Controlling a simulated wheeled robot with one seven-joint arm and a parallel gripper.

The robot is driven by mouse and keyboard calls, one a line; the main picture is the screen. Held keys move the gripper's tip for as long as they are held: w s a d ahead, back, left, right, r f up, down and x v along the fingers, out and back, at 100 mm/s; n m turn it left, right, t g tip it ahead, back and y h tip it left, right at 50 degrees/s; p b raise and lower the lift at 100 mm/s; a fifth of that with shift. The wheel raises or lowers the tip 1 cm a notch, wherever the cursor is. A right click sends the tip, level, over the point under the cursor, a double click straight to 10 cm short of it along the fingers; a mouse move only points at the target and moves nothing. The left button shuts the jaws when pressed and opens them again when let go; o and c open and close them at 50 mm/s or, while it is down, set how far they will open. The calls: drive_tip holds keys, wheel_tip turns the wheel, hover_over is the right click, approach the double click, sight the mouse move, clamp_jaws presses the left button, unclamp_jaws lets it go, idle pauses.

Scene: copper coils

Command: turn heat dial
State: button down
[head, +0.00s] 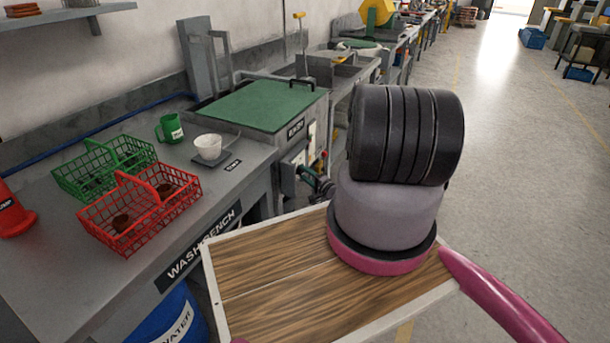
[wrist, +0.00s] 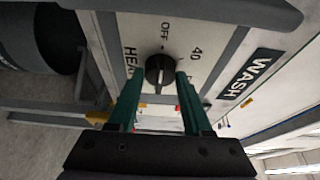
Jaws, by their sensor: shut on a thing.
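The heat dial (wrist: 160,68) is a round black knob on a light panel in the wrist view. The panel carries the words OFF and 40, and part of HEAT. My gripper (wrist: 157,80) has its two green fingers on either side of the knob and is shut on it. In the head view my gripper (head: 318,182) is at the front panel (head: 292,168) of the green-topped wash unit, and the dial is hidden there.
The floor at right (head: 510,150) is open.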

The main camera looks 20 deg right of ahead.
drive_tip(key=m+g+y, duration=0.2)
drive_tip(key=m+y, duration=0.1)
drive_tip(key=m, duration=0.6)
drive_tip(key=d+m+g+y, duration=0.1)
drive_tip(key=m+g+y, duration=0.2)
drive_tip(key=m, duration=0.6)
drive_tip(key=w+m+g+y, duration=0.1)
drive_tip(key=m+g+y, duration=0.2)
drive_tip(key=m+y, duration=0.2)
drive_tip(key=shift+d+m, duration=0.15)
drive_tip(key=shift+m, duration=1.75)
drive_tip(key=shift+c, duration=1.7)
unclamp_jaws()
